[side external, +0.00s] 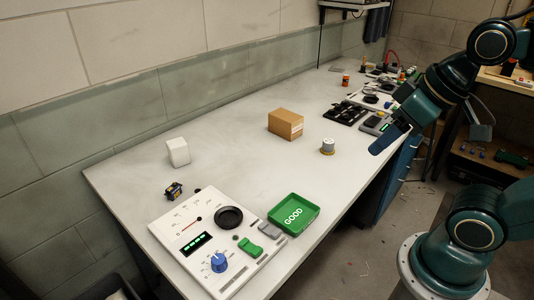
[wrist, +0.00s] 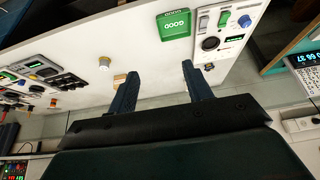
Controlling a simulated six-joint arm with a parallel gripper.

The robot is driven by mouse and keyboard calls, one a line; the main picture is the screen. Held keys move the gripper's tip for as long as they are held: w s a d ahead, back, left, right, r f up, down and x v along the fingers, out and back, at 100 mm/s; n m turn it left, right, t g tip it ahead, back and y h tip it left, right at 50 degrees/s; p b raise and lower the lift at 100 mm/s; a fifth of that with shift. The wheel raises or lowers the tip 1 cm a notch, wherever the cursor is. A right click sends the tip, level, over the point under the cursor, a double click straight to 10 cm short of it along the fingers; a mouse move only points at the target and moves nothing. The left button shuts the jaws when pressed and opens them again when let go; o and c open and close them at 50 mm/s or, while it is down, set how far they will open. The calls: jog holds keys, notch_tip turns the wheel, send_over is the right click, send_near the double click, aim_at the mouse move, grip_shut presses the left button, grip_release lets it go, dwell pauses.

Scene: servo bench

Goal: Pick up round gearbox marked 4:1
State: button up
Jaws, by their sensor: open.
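A small round gearbox (side external: 328,147), a silver-grey cylinder with a yellowish base, stands upright on the white bench right of the cardboard box. It also shows in the wrist view (wrist: 104,63), left of my fingers. Its marking is too small to read. My gripper (side external: 386,144) is above the bench's right edge, to the right of the gearbox and apart from it. In the wrist view its two fingers (wrist: 159,72) are spread with nothing held between them.
A cardboard box (side external: 286,125) stands close to the gearbox. A white block (side external: 178,152), a small servo (side external: 174,191), a control panel (side external: 166,228) and a green GOOD tray (side external: 293,229) are nearer the camera. Black trays and devices (side external: 345,112) lie beyond.

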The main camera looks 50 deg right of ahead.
jog(key=shift+o, duration=1)
jog(key=w+d+m+g, duration=0.3)
jog(key=w+d+m, duration=0.6)
jog(key=w, duration=0.6)
jog(key=w+d+f+m+g, duration=0.1)
jog(key=w+d+f+m, duration=0.3)
jog(key=d, duration=0.4)
jog(key=w+d+f+m+g, duration=0.1)
jog(key=w+d+f+m, duration=0.4)
jog(key=d+f, duration=0.2)
jog(key=shift+d+g, duration=0.3)
jog(key=shift+d, duration=0.7)
